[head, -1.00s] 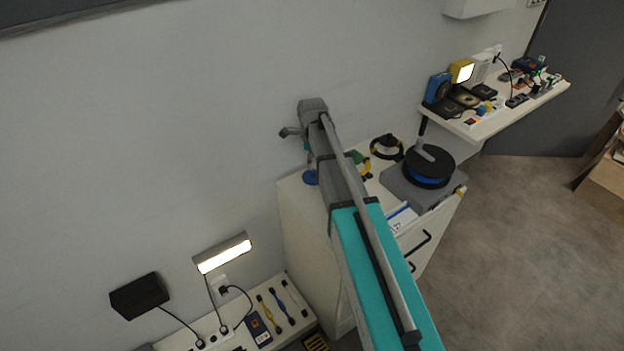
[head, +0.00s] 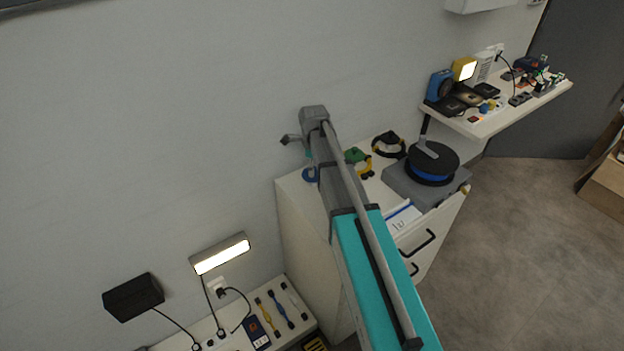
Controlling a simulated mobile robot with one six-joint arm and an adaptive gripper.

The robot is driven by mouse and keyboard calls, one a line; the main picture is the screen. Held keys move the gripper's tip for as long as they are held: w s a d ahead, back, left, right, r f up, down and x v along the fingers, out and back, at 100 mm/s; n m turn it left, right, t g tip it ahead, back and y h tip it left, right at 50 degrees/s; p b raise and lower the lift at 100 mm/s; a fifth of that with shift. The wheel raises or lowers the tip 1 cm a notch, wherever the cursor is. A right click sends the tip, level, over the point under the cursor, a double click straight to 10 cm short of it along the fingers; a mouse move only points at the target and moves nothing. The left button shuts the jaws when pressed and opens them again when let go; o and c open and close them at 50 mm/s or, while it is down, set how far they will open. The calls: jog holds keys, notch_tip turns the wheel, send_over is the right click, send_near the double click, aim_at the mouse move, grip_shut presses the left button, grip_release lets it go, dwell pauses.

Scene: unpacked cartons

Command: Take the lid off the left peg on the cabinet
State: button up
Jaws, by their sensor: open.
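The white cabinet (head: 300,215) stands against the wall, with my arm reaching across its top. A small round blue piece (head: 309,174) shows at the cabinet top's left end, partly behind my arm. A green piece (head: 353,156) with yellow beside it shows just right of my arm. I cannot tell which of these is the lid, and no left peg can be made out. My gripper (head: 287,140) shows only in small part at the arm's far end, above and left of the blue piece. Its fingers look empty and apart from the cabinet.
A black and yellow coil (head: 388,145) and a grey box (head: 400,180) with a black-and-blue round reel (head: 432,163) stand to the right on the cabinet. A wall shelf (head: 490,120) holds several items. A lit lamp (head: 220,254) is at lower left.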

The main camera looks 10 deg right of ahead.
jog(key=shift+f+b, duration=0.3)
jog(key=shift+f, duration=0.2)
jog(key=shift+c, duration=0.3)
jog(key=c, duration=0.9)
